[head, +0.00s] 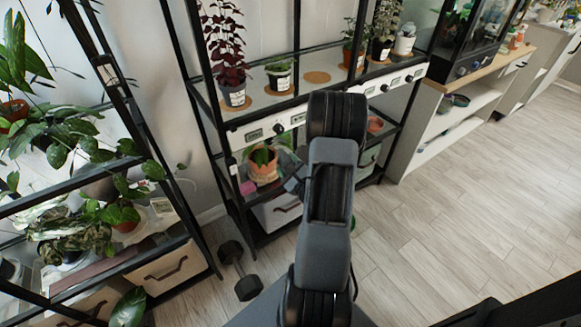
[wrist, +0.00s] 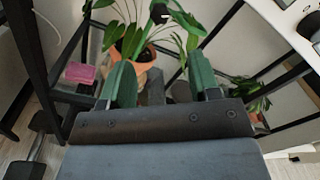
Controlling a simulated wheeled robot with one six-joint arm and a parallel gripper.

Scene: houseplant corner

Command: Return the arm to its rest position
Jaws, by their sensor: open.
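My arm reaches forward over the floor toward the black metal shelf in the head view. My gripper (wrist: 160,66) is open in the wrist view, with its two green fingers apart and no object held between them. In the head view my arm hides most of the gripper. A leafy plant in a terracotta pot (head: 263,166) stands on the shelf's lower level, just left of the arm. The same terracotta pot (wrist: 138,50) shows just beyond the fingers in the wrist view; I cannot tell whether they touch it.
Black shelf posts and rails surround the gripper. A pink block (wrist: 80,73) lies left of the pot. Potted plants, including a dark red one (head: 233,92), stand on the shelf above. A dumbbell (head: 240,272) lies on the floor. The floor at right is clear.

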